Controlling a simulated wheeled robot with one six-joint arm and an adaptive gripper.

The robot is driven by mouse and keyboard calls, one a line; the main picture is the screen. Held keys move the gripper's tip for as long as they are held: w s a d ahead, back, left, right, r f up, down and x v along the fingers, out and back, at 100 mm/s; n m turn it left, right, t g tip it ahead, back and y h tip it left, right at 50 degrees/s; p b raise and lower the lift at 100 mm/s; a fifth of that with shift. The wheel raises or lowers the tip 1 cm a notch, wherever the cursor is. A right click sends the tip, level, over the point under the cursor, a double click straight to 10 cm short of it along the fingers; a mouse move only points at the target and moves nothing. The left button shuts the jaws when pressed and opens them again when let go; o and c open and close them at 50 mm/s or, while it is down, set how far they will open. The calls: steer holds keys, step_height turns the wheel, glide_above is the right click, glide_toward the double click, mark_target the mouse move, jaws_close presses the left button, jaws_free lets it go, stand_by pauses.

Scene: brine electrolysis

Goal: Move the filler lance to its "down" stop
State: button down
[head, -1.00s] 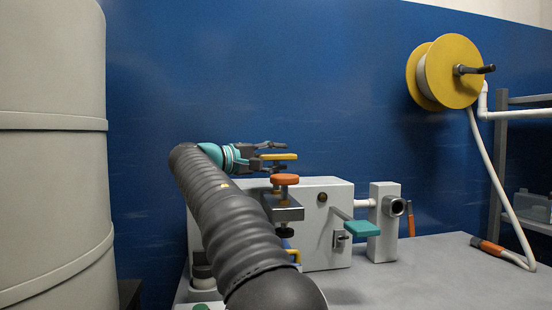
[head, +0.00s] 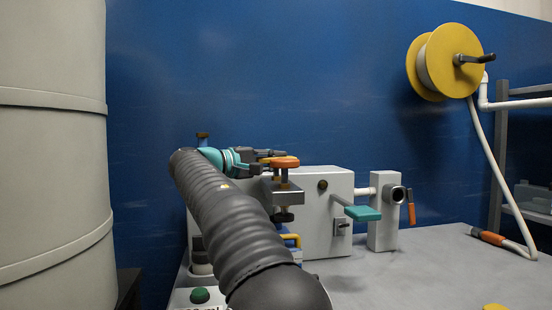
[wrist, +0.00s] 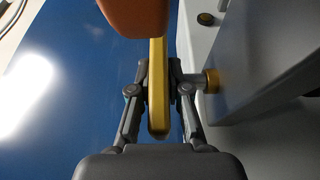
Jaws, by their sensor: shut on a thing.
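My gripper (wrist: 158,78) is shut on a yellow bar (wrist: 158,112) in the wrist view, with one finger on each side of it. The bar looks like the filler lance's handle; I cannot make out the rest of the lance. In the head view my gripper (head: 268,156) is beside an orange knob (head: 285,162) on a grey clamp-like bracket (head: 289,194), at about the same height. Only a sliver of the yellow bar shows there. The orange knob also covers the bar's far end in the wrist view (wrist: 135,14).
A white box (head: 325,215) with a teal lever (head: 362,213) stands on the grey bench (head: 400,270). A pale tank (head: 50,180) is at left and a yellow hose reel (head: 455,65) at right. The bench's right side is mostly clear.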

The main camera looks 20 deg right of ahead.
steer(key=shift+f, duration=0.35)
steer(key=c, duration=1.1)
jaws_free()
steer(key=shift+r, duration=0.1)
steer(key=shift+a, duration=0.25)
steer(key=a, duration=0.3)
steer(key=s+a, duration=0.1)
steer(key=a, duration=0.3)
steer(key=s+a, duration=0.1)
steer(key=a, duration=0.3)
steer(key=shift+s+a, duration=0.15)
